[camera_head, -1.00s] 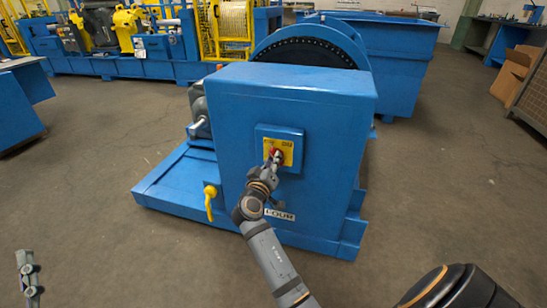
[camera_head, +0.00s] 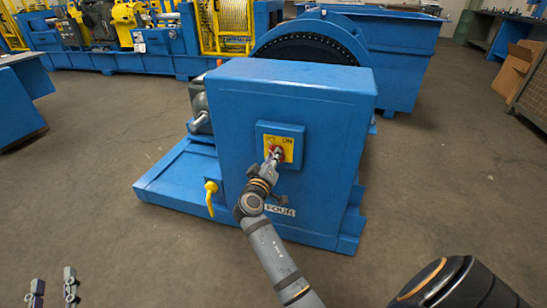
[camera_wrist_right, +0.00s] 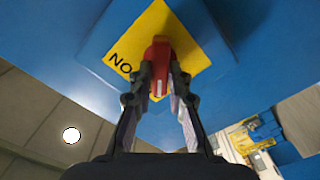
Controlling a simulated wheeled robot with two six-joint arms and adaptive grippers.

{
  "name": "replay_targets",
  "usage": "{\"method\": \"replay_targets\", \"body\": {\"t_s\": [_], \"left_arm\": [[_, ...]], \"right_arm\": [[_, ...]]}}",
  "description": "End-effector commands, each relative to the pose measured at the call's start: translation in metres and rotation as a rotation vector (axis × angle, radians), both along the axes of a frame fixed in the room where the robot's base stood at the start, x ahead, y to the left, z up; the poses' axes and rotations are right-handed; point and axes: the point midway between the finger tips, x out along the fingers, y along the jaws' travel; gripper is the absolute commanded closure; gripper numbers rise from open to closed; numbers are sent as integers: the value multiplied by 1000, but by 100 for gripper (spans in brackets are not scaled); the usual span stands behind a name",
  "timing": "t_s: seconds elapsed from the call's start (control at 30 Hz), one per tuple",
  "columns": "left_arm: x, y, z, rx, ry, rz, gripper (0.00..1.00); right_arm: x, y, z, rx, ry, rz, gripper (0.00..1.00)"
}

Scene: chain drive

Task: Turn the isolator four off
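The isolator is a red rotary handle (camera_head: 276,151) on a yellow plate (camera_head: 288,154), set on the front of a blue cabinet (camera_head: 235,130) labelled FOUR (camera_head: 281,210). The plate carries dark lettering, with ON at its upper right. My right gripper (camera_head: 271,160) is at the handle. In the right wrist view, its fingers (camera_wrist_right: 161,80) close in on both sides of the red handle (camera_wrist_right: 159,55); the handle's far side is hidden. My left gripper (camera_head: 54,284) is low at the left, its two fingers apart and empty, away from the cabinet.
A yellow lever (camera_head: 210,196) sticks out at the cabinet's lower left, above the blue base plate (camera_head: 165,190). A large dark-toothed wheel (camera_head: 310,45) stands behind the cabinet. Clear floor (camera_head: 440,170) lies to the right and in front.

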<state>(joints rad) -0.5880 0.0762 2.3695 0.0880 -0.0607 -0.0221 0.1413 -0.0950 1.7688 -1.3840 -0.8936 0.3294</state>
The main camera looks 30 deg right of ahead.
Motion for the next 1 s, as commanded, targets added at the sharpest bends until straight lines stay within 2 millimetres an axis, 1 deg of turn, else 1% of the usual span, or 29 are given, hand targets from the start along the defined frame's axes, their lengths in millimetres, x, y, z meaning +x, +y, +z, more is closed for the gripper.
{"method": "replay_targets", "body": {"t_s": [0.03,0.13,0.17,0.47,0.57,0.83,0.9,1.0], "left_arm": [[0,0,0,0,0,0,60],[0,0,0,0,0,0,60],[0,0,0,0,-1,0,60],[0,0,1,1,-4,0,60],[0,0,1,1,-4,0,60],[0,0,1,1,-3,0,60],[0,0,1,1,-3,0,60],[0,0,1,1,-3,0,60]], "right_arm": [[0,0,0,0,1,1,76],[0,0,0,1,0,1,63],[0,0,0,1,0,1,60],[0,0,2,1,-2,0,60],[0,0,14,3,-5,0,60],[0,0,73,2,-6,0,60],[0,0,85,2,-5,1,60],[0,0,95,1,-3,1,60]]}}
